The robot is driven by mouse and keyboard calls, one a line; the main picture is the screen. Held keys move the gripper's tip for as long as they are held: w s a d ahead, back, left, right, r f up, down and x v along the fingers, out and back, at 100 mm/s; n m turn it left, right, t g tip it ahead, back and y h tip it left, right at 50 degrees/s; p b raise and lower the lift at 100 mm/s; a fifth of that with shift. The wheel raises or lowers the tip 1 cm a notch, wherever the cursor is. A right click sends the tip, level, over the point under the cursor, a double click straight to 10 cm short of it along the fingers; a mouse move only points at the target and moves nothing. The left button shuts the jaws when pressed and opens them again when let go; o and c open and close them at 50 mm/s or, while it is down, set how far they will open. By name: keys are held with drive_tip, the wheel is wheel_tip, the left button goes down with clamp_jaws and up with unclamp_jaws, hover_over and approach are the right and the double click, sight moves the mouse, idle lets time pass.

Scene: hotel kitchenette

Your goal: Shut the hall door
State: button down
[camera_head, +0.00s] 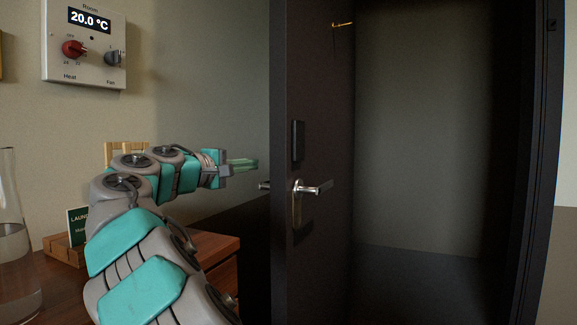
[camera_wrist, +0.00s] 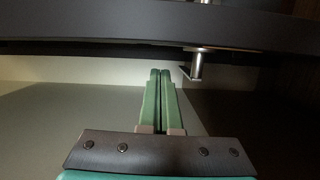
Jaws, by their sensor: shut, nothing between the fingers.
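The dark hall door (camera_head: 312,100) stands open, its edge and one face toward me in the head view. A silver lever handle (camera_head: 314,188) sits on its visible face, with a dark lock plate (camera_head: 298,141) above. Part of the other side's handle (camera_head: 264,186) shows left of the door edge. My gripper (camera_head: 256,165) is shut and empty, left of the door, near that far-side handle; I cannot tell whether it touches the door. In the wrist view my gripper (camera_wrist: 160,75) points at the dark door edge (camera_wrist: 110,30), with a metal handle (camera_wrist: 197,66) to its right.
The doorway opening, with a dark frame (camera_head: 545,150), lies to the right. A wooden counter (camera_head: 215,245) with a glass carafe (camera_head: 12,250) and a small sign (camera_head: 77,225) is at the left. A thermostat panel (camera_head: 84,45) hangs on the wall. A brass hook (camera_head: 342,25) is high on the door.

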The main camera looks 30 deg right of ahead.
drive_tip(key=x, duration=1)
drive_tip(key=shift+w+d, duration=0.15)
drive_tip(key=shift+d, duration=0.25)
drive_tip(key=shift+b, duration=0.3)
